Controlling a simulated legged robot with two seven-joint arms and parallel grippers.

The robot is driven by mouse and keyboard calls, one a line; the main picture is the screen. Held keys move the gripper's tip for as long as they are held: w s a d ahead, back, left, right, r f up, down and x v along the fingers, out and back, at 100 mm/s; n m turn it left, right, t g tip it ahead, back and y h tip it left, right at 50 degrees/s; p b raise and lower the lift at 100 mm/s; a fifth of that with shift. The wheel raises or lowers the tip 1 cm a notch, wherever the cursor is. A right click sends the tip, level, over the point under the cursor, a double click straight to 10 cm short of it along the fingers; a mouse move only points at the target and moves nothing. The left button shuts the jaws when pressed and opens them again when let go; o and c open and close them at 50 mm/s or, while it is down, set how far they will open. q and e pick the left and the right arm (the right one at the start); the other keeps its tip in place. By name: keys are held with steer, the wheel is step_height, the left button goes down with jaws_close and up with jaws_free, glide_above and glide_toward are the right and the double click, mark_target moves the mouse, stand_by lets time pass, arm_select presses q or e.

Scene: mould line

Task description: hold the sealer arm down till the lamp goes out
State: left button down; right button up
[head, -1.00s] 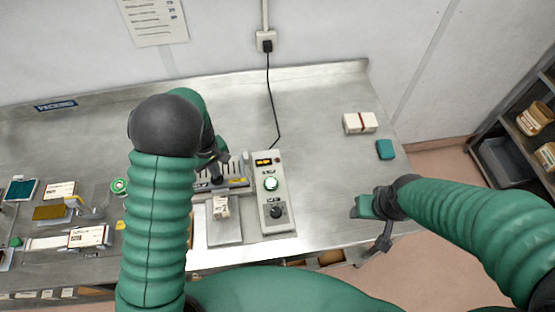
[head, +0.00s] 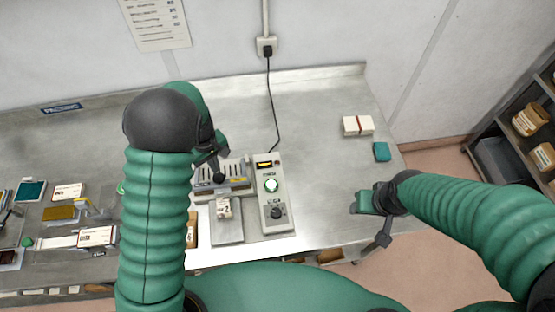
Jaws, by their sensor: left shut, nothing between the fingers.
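The sealer (head: 240,222) stands on the metal bench. Its sealer arm (head: 228,187) lies across the slatted back part, with a black knob (head: 219,178) near its left side. A small pale packet (head: 224,208) lies on the plate in front of it.
A banded white pack (head: 358,125) and a teal block (head: 381,151) lie at the back right. Cartons (head: 95,236) and trays (head: 30,191) fill the left. A black cord (head: 270,100) runs to the wall socket. The bench (head: 320,170) right of the sealer is clear.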

arm_select(q)
step_height(320, 180, up, 4)
steer(key=p, duration=0.3)
steer(key=shift+r, duration=0.25)
steer(key=s+d+f+m+t+b, duration=0.1)
steer(key=s+d+f+m+b, duration=0.1)
steer(key=s+f+m+b, duration=0.2)
steer(key=s+d+f+m+t+b, duration=0.1)
steer(key=s+f+m+b, duration=0.3)
steer(key=s+b, duration=0.6)
steer(key=d+m+b, duration=0.1)
steer(key=b, duration=0.2)
steer(key=shift+s+f+t+b, duration=0.2)
steer(key=shift+f+t+b, duration=0.1)
steer(key=shift+f+b, duration=0.1)
steer(key=shift+d, duration=0.1)
steer(key=shift+r, duration=0.1)
